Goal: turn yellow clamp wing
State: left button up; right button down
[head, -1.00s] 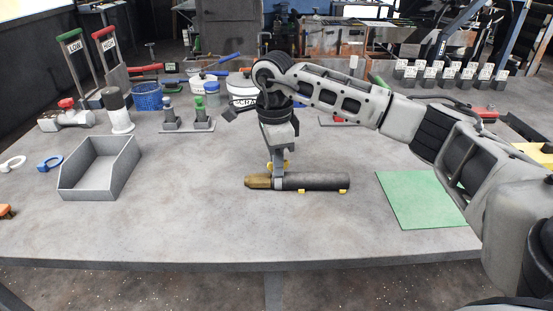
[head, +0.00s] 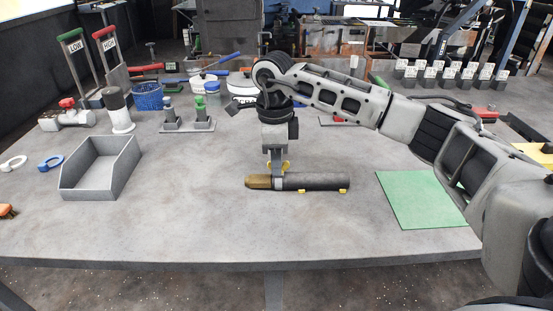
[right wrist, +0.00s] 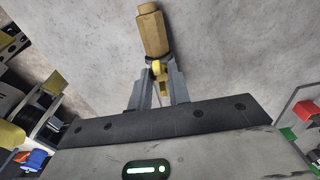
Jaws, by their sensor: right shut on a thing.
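The yellow clamp wing (head: 286,166) sits on top of a dark cylinder (head: 315,181) with a brass-coloured end (head: 258,182), lying on the table. My right gripper (head: 276,174) points down over it and is shut on the clamp wing. In the right wrist view the wing (right wrist: 157,70) is between the two fingertips (right wrist: 158,80), with the brass end (right wrist: 152,32) beyond; the gripper hides most of the dark cylinder. My left gripper is not in view.
A grey open bin (head: 100,172) stands at the left, with a blue ring (head: 50,163) beside it. A green mat (head: 420,198) lies at the right. Bottles, tubs and handles line the back. The table front is clear.

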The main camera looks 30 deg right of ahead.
jog(key=c, duration=1.3)
grip_release()
jog(key=shift+r, duration=0.1)
pick_arm(q)
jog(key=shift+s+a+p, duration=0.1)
jog(key=shift+p, duration=0.4)
pick_arm(e)
notch_tip(320, 180, up, 16)
jog(key=shift+a, duration=0.2)
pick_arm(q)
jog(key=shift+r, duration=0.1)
pick_arm(e)
jog(key=shift+w, duration=0.1)
